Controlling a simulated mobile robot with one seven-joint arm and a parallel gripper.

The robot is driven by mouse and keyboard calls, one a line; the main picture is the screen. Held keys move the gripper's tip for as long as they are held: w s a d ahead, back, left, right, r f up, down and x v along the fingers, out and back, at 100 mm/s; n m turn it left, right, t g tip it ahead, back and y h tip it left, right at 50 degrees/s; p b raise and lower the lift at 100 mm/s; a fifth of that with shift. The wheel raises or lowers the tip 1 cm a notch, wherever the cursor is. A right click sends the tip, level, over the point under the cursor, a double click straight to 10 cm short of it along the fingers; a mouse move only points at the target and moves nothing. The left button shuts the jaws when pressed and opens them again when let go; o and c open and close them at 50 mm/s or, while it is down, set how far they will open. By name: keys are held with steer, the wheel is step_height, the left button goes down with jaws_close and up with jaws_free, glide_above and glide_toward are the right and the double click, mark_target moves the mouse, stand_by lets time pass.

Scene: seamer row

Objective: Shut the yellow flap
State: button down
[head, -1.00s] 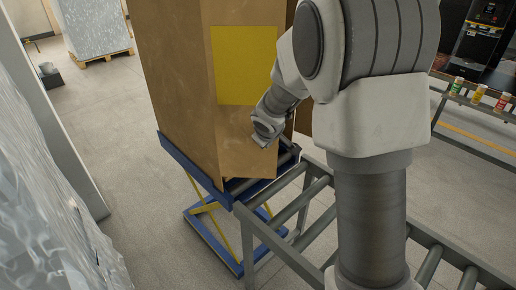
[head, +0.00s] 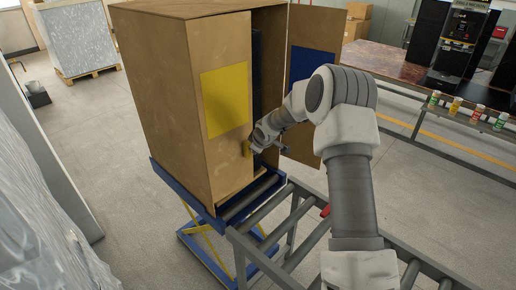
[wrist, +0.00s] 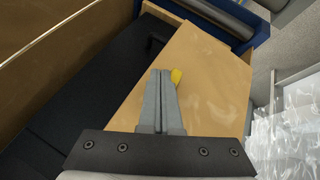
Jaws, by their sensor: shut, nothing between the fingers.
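A tall brown cabinet (head: 168,95) has two flaps at its front. The yellow flap (head: 232,165), on the left, has a yellow patch (head: 226,98) and a small yellow handle (head: 246,149). It looks nearly in line with the cabinet front; I cannot tell whether it is fully shut. My gripper (head: 257,146) is at the handle edge of this flap. In the wrist view its shut, empty fingers (wrist: 161,76) lie over the tan flap board (wrist: 205,75), with the handle tip (wrist: 177,76) just right of them. Contact is unclear.
The flap with the blue patch (head: 307,64) stands open on the right, beyond my arm. The dark cabinet interior (head: 268,85) shows between the flaps. A blue lift table (head: 178,186) and roller conveyor (head: 284,224) are below.

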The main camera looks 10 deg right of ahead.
steer(key=shift+w+a+p, duration=0.3)
steer(key=shift+w+p, duration=0.2)
steer(key=shift+w, duration=0.35)
steer(key=s+a+r+m+g+h, duration=0.1)
steer(key=s+a+r+m+h, duration=0.1)
steer(key=s+r, duration=1.75)
steer(key=s+r+m, duration=0.2)
steer(key=s+m, duration=0.2)
steer(key=s, duration=1)
steer(key=s+r+m+y+b, duration=0.1)
steer(key=s+r+m, duration=0.2)
steer(key=s, duration=1.1)
steer(key=shift+s+r+m+g, duration=0.2)
steer(key=shift+r+m+g, duration=0.05)
steer(key=shift+m+g, duration=0.15)
steer(key=shift+s+a, duration=0.1)
